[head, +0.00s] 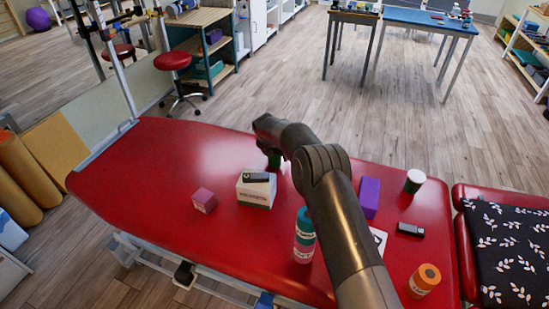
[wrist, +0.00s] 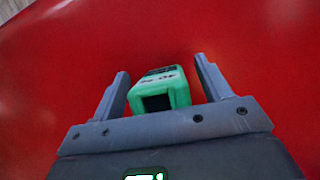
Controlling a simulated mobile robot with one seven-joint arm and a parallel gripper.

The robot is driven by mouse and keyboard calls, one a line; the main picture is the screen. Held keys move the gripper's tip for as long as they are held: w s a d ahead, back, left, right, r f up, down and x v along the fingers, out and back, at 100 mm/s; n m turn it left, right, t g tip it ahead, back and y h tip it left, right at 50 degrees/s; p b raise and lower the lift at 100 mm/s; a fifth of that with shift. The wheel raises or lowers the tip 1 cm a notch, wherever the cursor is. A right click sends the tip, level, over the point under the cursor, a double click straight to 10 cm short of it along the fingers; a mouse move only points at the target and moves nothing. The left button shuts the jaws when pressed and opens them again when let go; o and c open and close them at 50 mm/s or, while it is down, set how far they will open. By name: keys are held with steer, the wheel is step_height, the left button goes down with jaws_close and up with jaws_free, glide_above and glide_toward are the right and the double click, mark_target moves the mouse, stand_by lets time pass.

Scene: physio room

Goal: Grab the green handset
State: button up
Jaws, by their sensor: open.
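The green handset (wrist: 163,90) lies on the red padded table, between the two fingers of my gripper (wrist: 160,82) in the wrist view. It is a small green block with a dark panel and a dark opening at its near end. The fingers are open, with a gap on either side of the handset. In the head view my arm hides most of it; only a small green bit (head: 274,159) shows below my gripper.
The table's left part is clear.

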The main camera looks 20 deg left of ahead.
steer(key=shift+c, duration=0.5)
steer(key=c, duration=1)
